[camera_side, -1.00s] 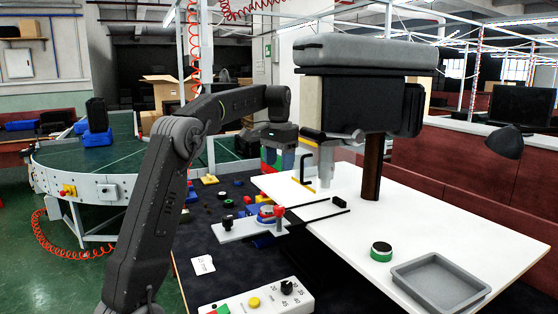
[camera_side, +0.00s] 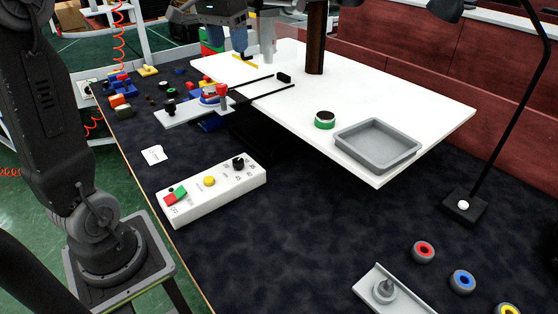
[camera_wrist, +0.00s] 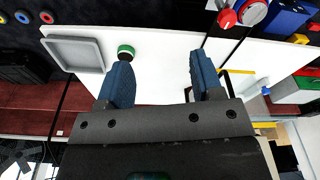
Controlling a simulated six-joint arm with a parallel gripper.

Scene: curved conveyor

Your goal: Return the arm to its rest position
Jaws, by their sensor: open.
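My gripper (camera_side: 238,42) shows at the top of the side view, partly cut off by the frame edge. It is above the far-left part of the white table, left of a grey vertical cylinder (camera_side: 267,42). In the wrist view my gripper (camera_wrist: 160,60) has its two blue fingers wide apart with nothing held between them. A green and black round piece (camera_side: 324,120) lies on the white table, apart from the gripper. In the wrist view this round piece (camera_wrist: 126,51) appears just beyond the left fingertip.
A grey tray (camera_side: 376,168) sits at the white table's (camera_side: 440,110) front corner. A control box (camera_side: 225,190) lies on the dark bench. A fixture plate (camera_side: 180,116), scattered coloured blocks and a lamp (camera_side: 464,205) stand around. A brown post (camera_side: 315,40) rises from the table.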

